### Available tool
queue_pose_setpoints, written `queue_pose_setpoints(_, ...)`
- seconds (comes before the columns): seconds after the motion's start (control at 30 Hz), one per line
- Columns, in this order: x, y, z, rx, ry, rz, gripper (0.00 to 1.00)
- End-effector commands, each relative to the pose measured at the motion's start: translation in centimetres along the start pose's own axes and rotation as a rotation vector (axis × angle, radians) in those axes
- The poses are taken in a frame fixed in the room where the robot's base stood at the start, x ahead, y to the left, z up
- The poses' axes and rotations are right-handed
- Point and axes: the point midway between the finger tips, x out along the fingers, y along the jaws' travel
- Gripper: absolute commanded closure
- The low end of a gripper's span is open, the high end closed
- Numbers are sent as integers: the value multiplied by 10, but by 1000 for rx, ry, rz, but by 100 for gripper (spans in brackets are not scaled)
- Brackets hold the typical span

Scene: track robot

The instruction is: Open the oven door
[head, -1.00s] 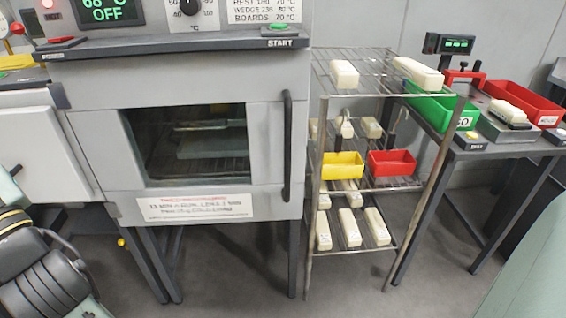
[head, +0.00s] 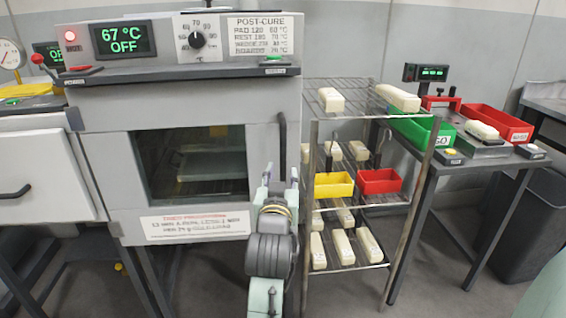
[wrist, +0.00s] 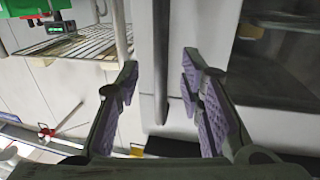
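The grey oven (head: 190,85) stands at the left centre in the head view, its display reading 67 °C OFF. Its door (head: 105,165) looks shut and has a dark window (head: 195,165). A dark vertical handle (head: 282,140) runs along the door's right side; its lower part is hidden behind my gripper (head: 281,177). In the wrist view the handle (wrist: 161,60) appears between the two purple-padded fingers of my gripper (wrist: 159,72). The fingers are open, with clear gaps on both sides of the bar. I cannot tell how deep the handle lies between them.
A wire rack (head: 345,204) with pale blocks, a yellow bin (head: 334,185) and a red bin (head: 380,181) stands close to the right of the oven. A bench with a green bin (head: 412,130) is further right. Grey floor (head: 430,285) shows below.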

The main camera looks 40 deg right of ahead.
Motion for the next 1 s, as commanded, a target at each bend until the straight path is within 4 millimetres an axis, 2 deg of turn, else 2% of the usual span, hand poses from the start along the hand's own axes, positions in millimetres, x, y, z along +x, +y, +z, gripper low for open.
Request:
queue_pose_setpoints(0.03,10,0,-2,0,-2,0,65)
queue_pose_setpoints(0.2,38,0,-2,0,-1,-1,65)
queue_pose_setpoints(0.37,53,-1,-1,0,1,-1,65)
queue_pose_setpoints(0.7,58,-1,-1,0,2,-1,65)
queue_pose_setpoints(1.0,57,-1,0,0,2,-2,85)
